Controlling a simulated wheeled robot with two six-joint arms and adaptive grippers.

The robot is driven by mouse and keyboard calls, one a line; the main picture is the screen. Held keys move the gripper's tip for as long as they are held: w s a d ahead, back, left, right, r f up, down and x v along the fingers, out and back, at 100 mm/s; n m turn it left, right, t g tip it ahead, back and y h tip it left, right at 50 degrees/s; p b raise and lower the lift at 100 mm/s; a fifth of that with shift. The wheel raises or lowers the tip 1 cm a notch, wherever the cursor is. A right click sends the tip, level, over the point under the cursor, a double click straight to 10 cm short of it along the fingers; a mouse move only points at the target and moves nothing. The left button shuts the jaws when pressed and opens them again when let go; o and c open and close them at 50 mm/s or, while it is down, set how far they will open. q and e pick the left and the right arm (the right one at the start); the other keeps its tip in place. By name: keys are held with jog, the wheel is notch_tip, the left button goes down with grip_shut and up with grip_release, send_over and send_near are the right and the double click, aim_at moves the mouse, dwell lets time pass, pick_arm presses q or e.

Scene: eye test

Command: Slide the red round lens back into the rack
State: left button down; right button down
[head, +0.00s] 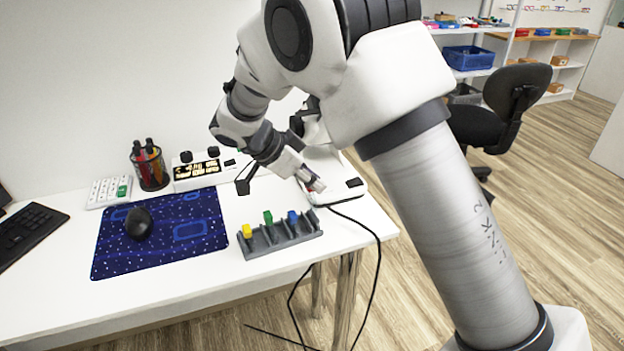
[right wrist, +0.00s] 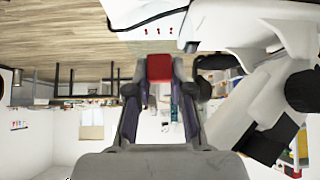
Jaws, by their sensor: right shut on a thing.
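The grey rack (head: 281,241) stands on the white table near its front right edge. It holds a yellow-topped piece (head: 247,231), a green-topped piece (head: 268,217) and a blue-topped piece (head: 292,217); its right end looks empty. My right gripper (head: 316,184) is behind and above the rack's right end, in front of a white device. It is shut on the red lens, whose red tab (right wrist: 159,68) shows between the two fingertips (right wrist: 159,85) in the right wrist view. The lens's round part is hidden or too small to make out. My left gripper is not in view.
The white device (head: 350,184) stands close behind my right gripper. A black cable (head: 378,270) hangs over the table's right edge. A blue patterned mat (head: 180,248) with a black mouse (head: 139,223) lies left of the rack. A pen cup (head: 150,168) stands further back.

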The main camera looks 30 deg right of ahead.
aim_at(312, 195)
jog(key=shift+f+b, duration=1.5)
jog(key=shift+b, duration=0.05)
dwell(1.4)
jog(key=shift+f+b, duration=0.3)
jog(key=shift+f, duration=0.05)
jog(key=shift+f, duration=0.2)
jog(key=c, duration=1)
grip_release()
jog(key=shift+o, duration=0.2)
